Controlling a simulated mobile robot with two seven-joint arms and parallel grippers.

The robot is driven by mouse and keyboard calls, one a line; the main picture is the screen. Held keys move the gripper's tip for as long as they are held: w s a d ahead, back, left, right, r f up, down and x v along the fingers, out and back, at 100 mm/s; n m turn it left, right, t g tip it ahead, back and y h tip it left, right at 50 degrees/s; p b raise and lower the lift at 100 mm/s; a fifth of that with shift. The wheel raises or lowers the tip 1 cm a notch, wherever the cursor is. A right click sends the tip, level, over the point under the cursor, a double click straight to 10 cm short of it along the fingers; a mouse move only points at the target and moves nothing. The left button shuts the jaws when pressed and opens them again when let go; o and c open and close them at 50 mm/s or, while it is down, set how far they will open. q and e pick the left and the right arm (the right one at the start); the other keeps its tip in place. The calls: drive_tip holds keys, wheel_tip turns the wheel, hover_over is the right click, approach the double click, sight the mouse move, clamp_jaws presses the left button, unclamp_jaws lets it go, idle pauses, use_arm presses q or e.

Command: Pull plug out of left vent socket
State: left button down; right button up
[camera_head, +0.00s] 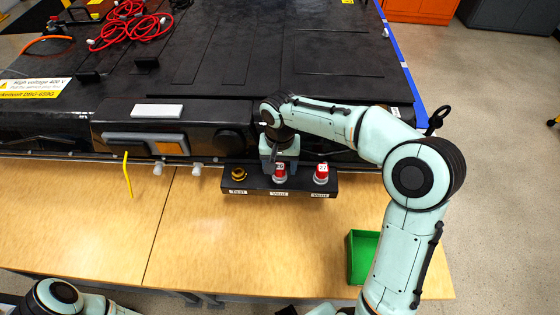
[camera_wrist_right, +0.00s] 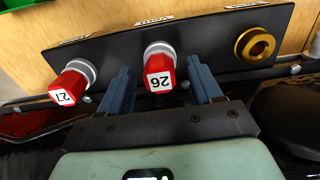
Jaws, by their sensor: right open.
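A black socket panel (camera_head: 255,189) stands at the table's back edge. The red plug 26 (camera_wrist_right: 159,73) sits in its middle socket, labelled Vent, the left of two vent sockets in the head view (camera_head: 280,173). My right gripper (camera_wrist_right: 161,84) is open, its blue fingers on either side of plug 26, with a gap at each side. In the head view the right gripper (camera_head: 278,158) is just behind the plug and partly hidden by its own wrist. Red plug 27 (camera_head: 321,173) sits in the right vent socket. My left gripper is out of view.
A brass fitting (camera_head: 239,174) is in the panel's Test socket. The large black battery pack (camera_head: 225,60) lies behind the panel. A green bin (camera_head: 357,268) is at the table's right front. The wooden table (camera_head: 90,220) is mostly clear at left.

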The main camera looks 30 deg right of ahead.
sight(280, 166)
clamp_jaws()
idle(0.5)
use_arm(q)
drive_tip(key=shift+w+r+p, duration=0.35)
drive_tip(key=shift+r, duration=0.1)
use_arm(e)
drive_tip(key=shift+r, duration=0.65)
